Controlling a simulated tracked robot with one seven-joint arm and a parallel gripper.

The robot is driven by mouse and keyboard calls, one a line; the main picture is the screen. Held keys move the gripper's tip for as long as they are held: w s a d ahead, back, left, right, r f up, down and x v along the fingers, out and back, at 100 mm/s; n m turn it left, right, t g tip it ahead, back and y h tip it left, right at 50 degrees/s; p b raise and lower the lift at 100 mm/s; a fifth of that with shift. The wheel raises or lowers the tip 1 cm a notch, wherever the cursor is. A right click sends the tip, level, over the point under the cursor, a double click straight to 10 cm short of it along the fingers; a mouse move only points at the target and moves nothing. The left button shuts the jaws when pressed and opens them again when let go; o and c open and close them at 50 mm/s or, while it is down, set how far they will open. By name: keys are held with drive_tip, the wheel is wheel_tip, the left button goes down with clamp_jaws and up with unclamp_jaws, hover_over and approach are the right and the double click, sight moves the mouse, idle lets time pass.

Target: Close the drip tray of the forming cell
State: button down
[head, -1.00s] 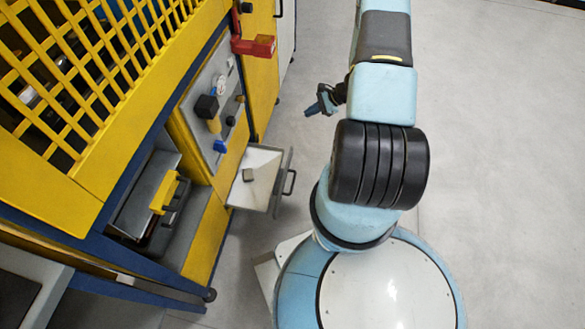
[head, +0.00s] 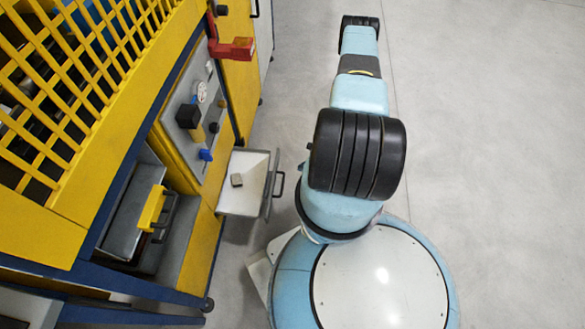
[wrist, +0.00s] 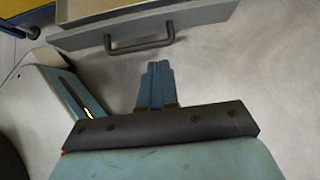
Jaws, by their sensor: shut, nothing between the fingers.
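The drip tray (head: 240,197) is a pale, shallow drawer pulled out from the yellow forming cell. In the wrist view the front panel (wrist: 210,22) and the handle (wrist: 140,43) cross the upper part of the picture. My gripper (wrist: 157,68) is shut and empty, its blue fingertips together just below the handle in the picture, apart from it. In the head view my gripper is hidden behind my arm.
The yellow cell with its mesh guard (head: 80,80) fills the left. A control panel (head: 196,115) with knobs and a red part (head: 232,48) sits above the tray. A yellow-handled bin (head: 150,208) stands in an opening. The grey floor to the right is clear.

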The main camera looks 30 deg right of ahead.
approach(284, 176)
drive_tip(key=x, duration=0.5)
drive_tip(key=w+a, duration=0.2)
drive_tip(key=a, duration=0.1)
drive_tip(key=shift+r, duration=0.15)
drive_tip(key=shift+w+a, duration=0.35)
drive_tip(key=shift+a, duration=0.05)
